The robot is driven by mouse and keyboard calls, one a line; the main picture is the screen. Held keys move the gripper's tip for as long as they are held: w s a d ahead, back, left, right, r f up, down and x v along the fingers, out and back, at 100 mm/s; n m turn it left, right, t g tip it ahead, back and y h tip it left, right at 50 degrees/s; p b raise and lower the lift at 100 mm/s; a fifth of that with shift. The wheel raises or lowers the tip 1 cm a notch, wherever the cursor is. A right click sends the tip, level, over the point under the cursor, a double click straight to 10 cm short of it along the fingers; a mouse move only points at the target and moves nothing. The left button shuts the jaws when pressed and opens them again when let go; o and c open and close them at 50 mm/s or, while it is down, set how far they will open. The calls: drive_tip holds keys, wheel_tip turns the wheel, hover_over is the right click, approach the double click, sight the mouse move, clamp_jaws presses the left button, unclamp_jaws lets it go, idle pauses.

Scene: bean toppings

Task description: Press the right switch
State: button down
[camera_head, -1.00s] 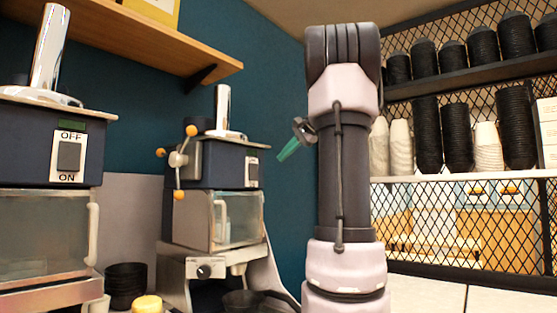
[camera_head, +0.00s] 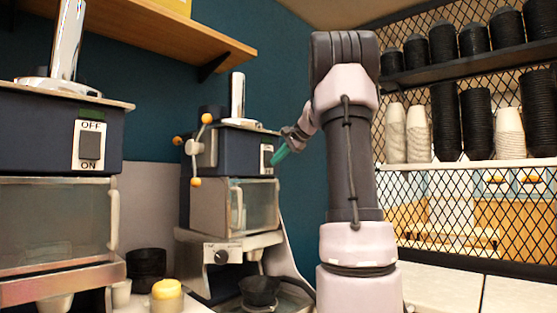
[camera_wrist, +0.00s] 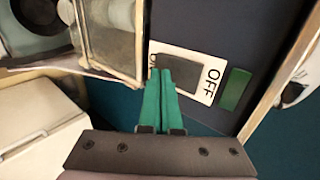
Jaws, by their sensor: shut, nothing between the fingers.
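The right machine (camera_head: 228,165) has a dark blue body, and its white switch plate (camera_head: 267,158) faces my arm. In the wrist view the plate (camera_wrist: 209,92) shows the word OFF and a dark grey rocker switch (camera_wrist: 180,72). My gripper (camera_head: 281,155) has green fingers and points at this plate. In the wrist view the shut fingers (camera_wrist: 160,78) overlap the lower edge of the rocker and hide part of the other label. I cannot tell whether they touch it. The left machine (camera_head: 56,130) has a similar switch (camera_head: 90,147) marked OFF and ON.
A glass-fronted box (camera_head: 254,206) and a knobbed handle (camera_head: 200,149) sit on the right machine. A black bowl (camera_head: 260,290) stands under it. A wooden shelf (camera_head: 150,32) hangs above. Cup racks (camera_head: 465,75) stand at the right behind my arm.

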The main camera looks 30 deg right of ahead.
drive_tip(key=shift+w+f, duration=0.15)
drive_tip(key=shift+w, duration=0.05)
idle(0.3)
drive_tip(key=shift+a+r, duration=0.1)
drive_tip(key=shift+r, duration=0.8)
drive_tip(key=shift+s, duration=0.1)
